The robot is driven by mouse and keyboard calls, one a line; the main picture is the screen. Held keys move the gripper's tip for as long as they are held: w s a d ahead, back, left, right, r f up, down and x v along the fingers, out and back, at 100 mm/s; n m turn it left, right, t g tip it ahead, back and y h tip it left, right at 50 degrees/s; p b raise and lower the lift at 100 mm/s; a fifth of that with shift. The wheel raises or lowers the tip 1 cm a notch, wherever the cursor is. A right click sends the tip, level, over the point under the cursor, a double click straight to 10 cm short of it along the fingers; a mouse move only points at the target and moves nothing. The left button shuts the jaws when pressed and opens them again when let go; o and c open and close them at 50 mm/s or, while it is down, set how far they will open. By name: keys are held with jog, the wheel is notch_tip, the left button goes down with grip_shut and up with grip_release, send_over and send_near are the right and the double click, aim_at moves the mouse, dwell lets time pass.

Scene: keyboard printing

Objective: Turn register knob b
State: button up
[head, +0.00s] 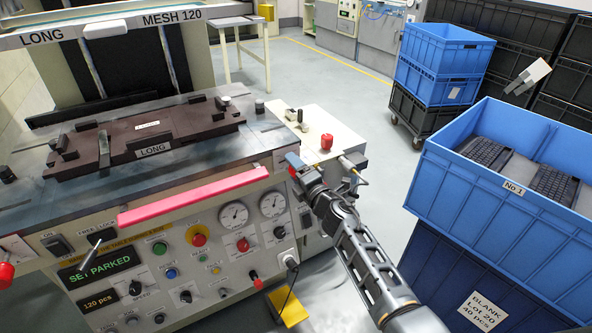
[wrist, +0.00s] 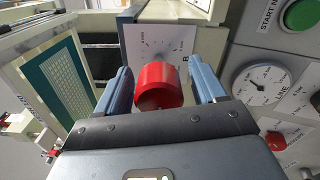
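A red register knob (wrist: 160,86) stands out from a white dial plate (wrist: 150,42) with scale marks in the wrist view; a letter that looks like B is partly hidden at its right. My gripper (wrist: 160,72) has its two blue fingers apart, one on each side of the knob, with a narrow gap visible on both sides. In the head view my gripper (head: 294,162) is at the right end of the machine's front edge. It hides most of the knob there; only a bit of red shows.
Another red knob (head: 327,141) stands on the cream box just beyond my gripper. The control panel (head: 190,265) with gauges and buttons lies below left, under a pink bar (head: 195,197). Blue crates (head: 505,185) stand at the right. Open floor lies behind.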

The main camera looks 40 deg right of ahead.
jog(key=shift+s, duration=0.1)
jog(key=p+v, duration=0.1)
jog(key=v, duration=0.6)
jog(key=shift+s, duration=0.3)
jog(key=shift+a, duration=0.15)
